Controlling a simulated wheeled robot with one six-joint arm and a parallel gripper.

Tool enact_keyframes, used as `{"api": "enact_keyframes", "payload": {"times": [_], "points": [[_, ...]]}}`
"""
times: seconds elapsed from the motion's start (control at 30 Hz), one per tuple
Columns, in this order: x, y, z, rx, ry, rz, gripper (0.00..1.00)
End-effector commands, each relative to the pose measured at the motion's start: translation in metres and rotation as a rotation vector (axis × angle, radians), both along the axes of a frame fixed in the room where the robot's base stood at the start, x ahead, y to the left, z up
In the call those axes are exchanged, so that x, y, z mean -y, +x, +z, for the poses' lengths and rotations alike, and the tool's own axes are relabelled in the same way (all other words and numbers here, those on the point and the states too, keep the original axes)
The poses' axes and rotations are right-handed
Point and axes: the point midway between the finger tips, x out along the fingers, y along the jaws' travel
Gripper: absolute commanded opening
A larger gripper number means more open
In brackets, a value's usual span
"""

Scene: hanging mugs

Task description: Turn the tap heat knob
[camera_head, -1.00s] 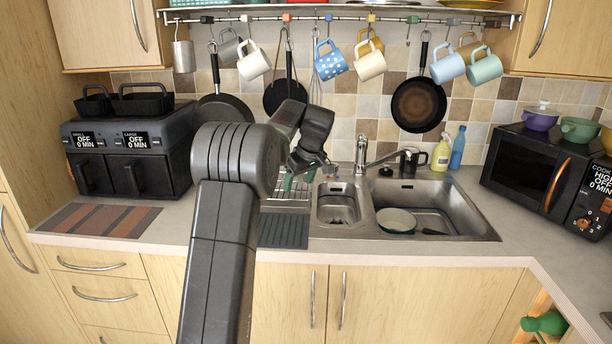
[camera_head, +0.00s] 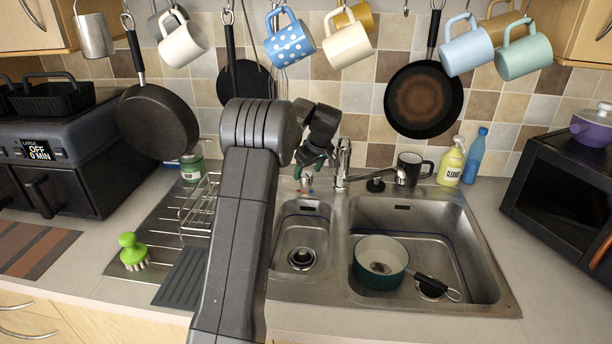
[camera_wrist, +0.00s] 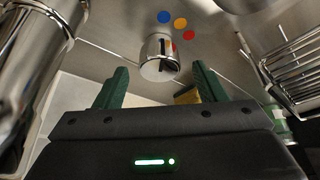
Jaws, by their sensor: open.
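The tap (camera_head: 343,165) stands at the back rim of the sink, its spout pointing right. In the wrist view a round metal knob (camera_wrist: 158,60) with a dark pointer line sits ahead of my gripper (camera_wrist: 160,84). Blue, orange and red dots lie around one side of the knob; the pointer's exact setting is hard to tell. My two green fingers are open on either side of the knob's line, with the knob just beyond their tips. In the head view my gripper (camera_head: 309,176) is left of the tap, low over the back rim.
A steel sink (camera_head: 330,292) holds a green pan (camera_head: 380,262) in its right basin. A wire rack (camera_head: 200,207) stands left. A dark mug (camera_head: 411,168) and cleaner bottle (camera_head: 451,163) are right of the tap. Mugs and pans hang above.

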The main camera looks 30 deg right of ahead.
Motion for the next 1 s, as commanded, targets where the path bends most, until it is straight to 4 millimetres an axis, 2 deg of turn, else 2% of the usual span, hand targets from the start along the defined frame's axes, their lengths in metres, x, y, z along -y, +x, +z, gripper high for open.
{"api": "enact_keyframes", "payload": {"times": [0.1, 0.23, 0.6, 0.67, 0.83, 1.0], "points": [[-0.001, 0.007, -0.018, -0.002, 0.002, 0.001, 0.64], [-0.001, 0.012, -0.029, 0.0, 0.0, 0.0, 0.64], [-0.001, 0.014, -0.035, 0.0, 0.0, 0.0, 0.64], [-0.001, 0.014, -0.035, 0.0, 0.0, 0.0, 0.55], [-0.001, 0.014, -0.034, 0.0, 0.0, 0.0, 0.21], [-0.001, 0.014, -0.034, 0.0, 0.001, -0.004, 0.2]]}}
